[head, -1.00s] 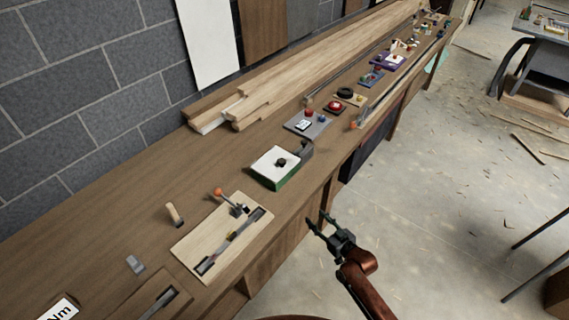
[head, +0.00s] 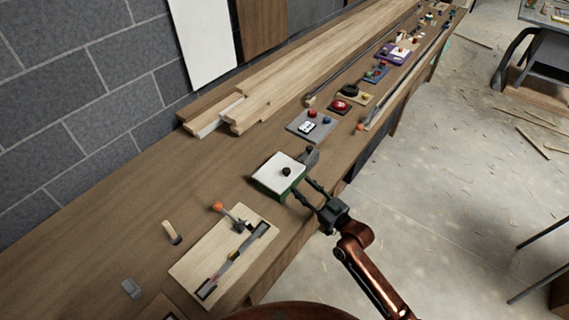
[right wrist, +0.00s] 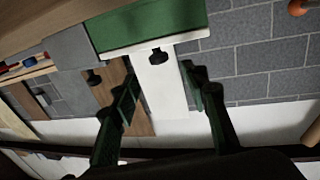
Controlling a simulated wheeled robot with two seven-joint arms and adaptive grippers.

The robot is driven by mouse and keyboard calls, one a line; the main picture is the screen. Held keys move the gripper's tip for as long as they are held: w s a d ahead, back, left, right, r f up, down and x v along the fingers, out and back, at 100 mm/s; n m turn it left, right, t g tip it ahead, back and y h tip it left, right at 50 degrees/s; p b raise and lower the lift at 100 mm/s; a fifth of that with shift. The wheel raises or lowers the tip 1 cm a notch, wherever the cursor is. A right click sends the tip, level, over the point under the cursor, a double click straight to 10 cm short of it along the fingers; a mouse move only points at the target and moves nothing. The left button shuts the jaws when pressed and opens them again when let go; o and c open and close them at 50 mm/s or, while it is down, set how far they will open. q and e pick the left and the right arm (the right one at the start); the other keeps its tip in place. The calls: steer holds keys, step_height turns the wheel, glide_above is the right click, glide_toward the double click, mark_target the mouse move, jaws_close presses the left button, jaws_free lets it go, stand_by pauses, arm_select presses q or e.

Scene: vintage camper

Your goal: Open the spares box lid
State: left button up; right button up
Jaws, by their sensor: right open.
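The spares box stands on the long wooden bench in the head view, with a green body (head: 266,187) and a white lid (head: 273,166). The lid is shut and has a black knob (head: 287,172) on top. My right gripper (head: 303,187) is open and empty at the box's right front side, its fingertips close to the box. In the right wrist view the green side (right wrist: 150,24) and the knob (right wrist: 158,57) appear above the gap between the open fingers (right wrist: 162,90). Whether the fingers touch the box cannot be told. My left gripper is not in view.
A dark grey block (head: 312,156) stands right beside the box. A wooden board with a slotted lever (head: 222,258) lies nearer, and a grey panel with buttons (head: 306,128) lies beyond. Planks (head: 270,95) lie along the wall.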

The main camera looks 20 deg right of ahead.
mark_target(289, 173)
steer(key=shift+w+r, duration=0.15)
steer(key=shift+w, duration=0.75)
steer(key=x, duration=0.5)
steer(key=shift+w+a, duration=0.1)
steer(key=shift+a, duration=0.25)
steer(key=shift+w+a, duration=0.15)
steer(key=shift+w, duration=0.45)
steer(key=shift+c, duration=0.2)
steer(key=shift+a, duration=0.1)
steer(key=c, duration=0.8)
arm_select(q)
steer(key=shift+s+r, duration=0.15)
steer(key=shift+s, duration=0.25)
arm_select(e)
jaws_close()
